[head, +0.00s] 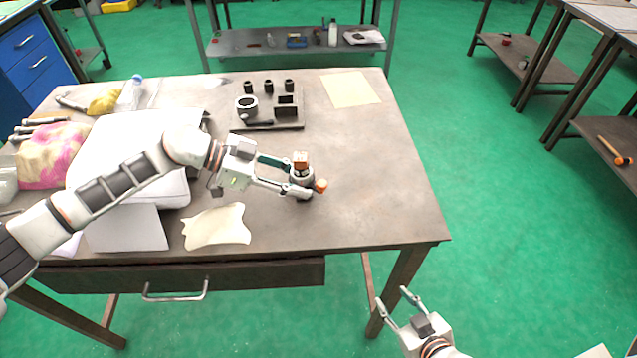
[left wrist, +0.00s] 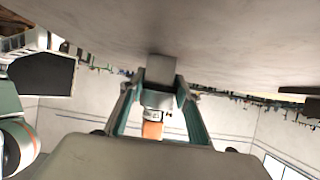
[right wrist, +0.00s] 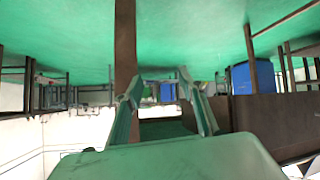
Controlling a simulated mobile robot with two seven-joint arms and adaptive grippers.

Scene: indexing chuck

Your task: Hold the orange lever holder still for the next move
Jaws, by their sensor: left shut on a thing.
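The orange lever holder (head: 301,174) stands upright on the table, a grey round body with an orange block on top and an orange knob (head: 321,185) sticking out to the right. My left gripper (head: 299,182) reaches in from the left with its fingers on either side of the holder, shut on it. In the left wrist view, which is upside down, the orange block (left wrist: 152,131) and pale collar show between the fingers; the fingers hide part of the body. My right gripper (head: 393,302) is open and empty, in front of the table's right front corner.
A dark tray (head: 283,124) with several black parts stands at the back of the table. A cream sheet (head: 351,89) lies right of it, a cream cloth (head: 217,227) in front left. A white bulky object (head: 125,140) fills the left. The table's right side is clear.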

